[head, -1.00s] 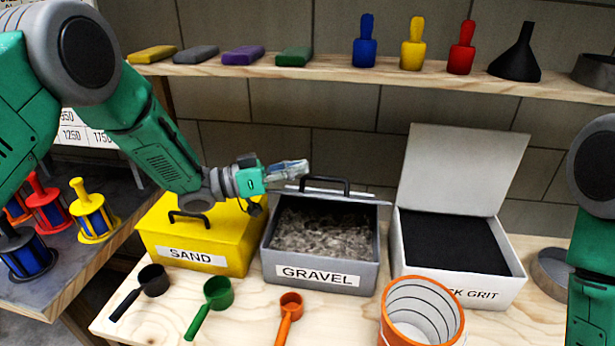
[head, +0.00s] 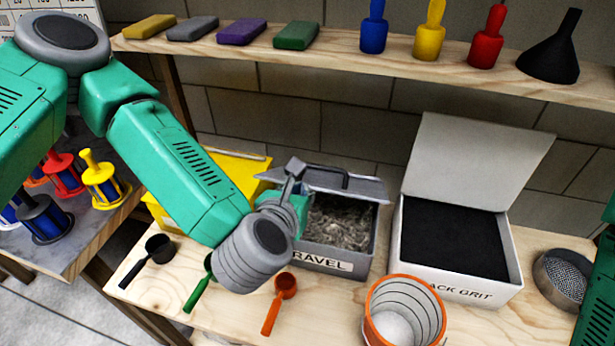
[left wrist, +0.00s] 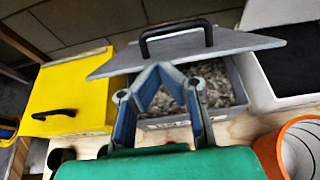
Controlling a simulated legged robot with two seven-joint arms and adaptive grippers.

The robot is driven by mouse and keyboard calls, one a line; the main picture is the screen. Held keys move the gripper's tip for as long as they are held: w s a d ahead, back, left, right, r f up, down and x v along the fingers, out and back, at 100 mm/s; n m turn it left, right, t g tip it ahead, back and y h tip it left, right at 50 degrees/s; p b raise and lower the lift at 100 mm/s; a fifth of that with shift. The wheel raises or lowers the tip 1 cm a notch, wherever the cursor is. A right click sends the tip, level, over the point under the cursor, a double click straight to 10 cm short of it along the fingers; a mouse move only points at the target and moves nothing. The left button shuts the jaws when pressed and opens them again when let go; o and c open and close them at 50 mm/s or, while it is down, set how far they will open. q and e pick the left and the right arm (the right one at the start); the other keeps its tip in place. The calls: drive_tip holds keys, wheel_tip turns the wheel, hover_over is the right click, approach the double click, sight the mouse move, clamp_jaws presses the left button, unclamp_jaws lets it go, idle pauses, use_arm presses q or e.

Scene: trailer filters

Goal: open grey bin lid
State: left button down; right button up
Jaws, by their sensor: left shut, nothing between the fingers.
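The grey bin (head: 365,262) labelled GRAVEL stands on the bench with grey gravel (head: 340,226) showing inside. Its grey lid (head: 362,188), with a dark handle (head: 335,175), lies at a slant along the back of the opening, leaving the front uncovered. In the left wrist view the lid (left wrist: 225,44) slants above the gravel, its black handle (left wrist: 176,38) upright. My left gripper (head: 293,168) is shut and empty at the lid's left part; its fingertips (left wrist: 158,68) overlap the lid's near edge in the wrist view. I cannot tell whether they touch. My right gripper is out of view.
A closed yellow bin (head: 228,172) stands left, partly behind my left arm. An open white bin (head: 455,286) of black grit stands right. Scoops, including an orange one (head: 270,315), and an orange-rimmed bucket (head: 375,318) lie in front. A shelf (head: 350,50) runs above.

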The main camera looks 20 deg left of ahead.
sight(310, 183)
use_arm(q)
drive_tip(key=p+x, duration=0.1)
drive_tip(key=x, duration=0.6)
drive_tip(key=shift+w, duration=0.2)
drive_tip(key=shift+w+d+f, duration=0.2)
drive_tip(key=shift+w, duration=0.3)
drive_tip(key=shift+a, duration=0.15)
drive_tip(key=shift+w+a+r, duration=0.1)
drive_tip(key=shift+w+r, duration=0.25)
drive_tip(key=shift+r, duration=0.05)
drive_tip(key=w+r+b, duration=0.1)
drive_tip(key=w+r, duration=0.4)
drive_tip(key=w, duration=0.3)
drive_tip(key=shift+r, duration=0.35)
drive_tip(key=shift+w+r, duration=0.15)
